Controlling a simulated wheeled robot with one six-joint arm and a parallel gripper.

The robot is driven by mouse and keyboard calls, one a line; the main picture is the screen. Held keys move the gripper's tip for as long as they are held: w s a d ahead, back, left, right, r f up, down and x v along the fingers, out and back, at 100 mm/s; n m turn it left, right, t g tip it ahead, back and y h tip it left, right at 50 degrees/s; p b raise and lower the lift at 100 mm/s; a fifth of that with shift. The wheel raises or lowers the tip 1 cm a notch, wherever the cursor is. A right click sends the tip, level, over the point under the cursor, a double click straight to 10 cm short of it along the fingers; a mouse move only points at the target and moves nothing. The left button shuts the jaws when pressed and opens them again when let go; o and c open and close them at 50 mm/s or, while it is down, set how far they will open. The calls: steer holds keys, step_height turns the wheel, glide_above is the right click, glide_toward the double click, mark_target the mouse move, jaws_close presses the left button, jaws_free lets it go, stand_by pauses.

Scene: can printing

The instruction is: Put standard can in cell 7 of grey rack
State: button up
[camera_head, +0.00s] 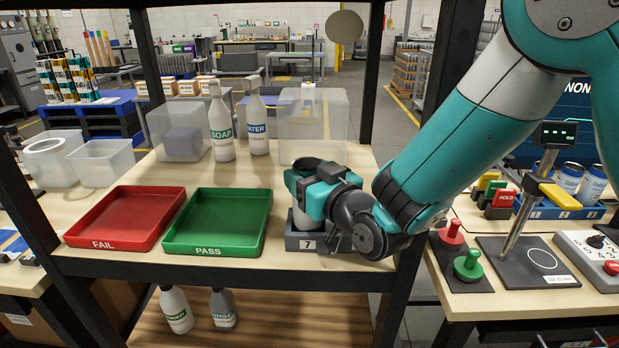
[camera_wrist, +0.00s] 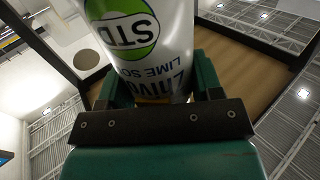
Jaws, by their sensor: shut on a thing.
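My gripper (camera_head: 308,190) is shut on a silver standard can with a green and white STD label, which fills the upper middle of the wrist view (camera_wrist: 135,45). Two teal fingers flank the can there. In the camera_head view only a pale part of the can (camera_head: 306,214) shows below my gripper. The can is roughly upright, directly over or partly in the grey rack (camera_head: 300,243), whose front label reads 7. My gripper and wrist hide much of the rack, so I cannot tell whether the can touches the cell floor.
A green PASS tray (camera_head: 252,247) stands just left of the rack, with a red FAIL tray (camera_head: 78,234) beyond it. A SOAP bottle (camera_head: 221,130), a WATER bottle (camera_head: 257,130) and clear bins stand behind. A dark shelf post (camera_head: 402,290) rises close on the right.

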steer(key=shift+f, duration=0.3)
steer(key=o, duration=1)
steer(key=shift+o, duration=0.2)
steer(key=shift+r, duration=0.2)
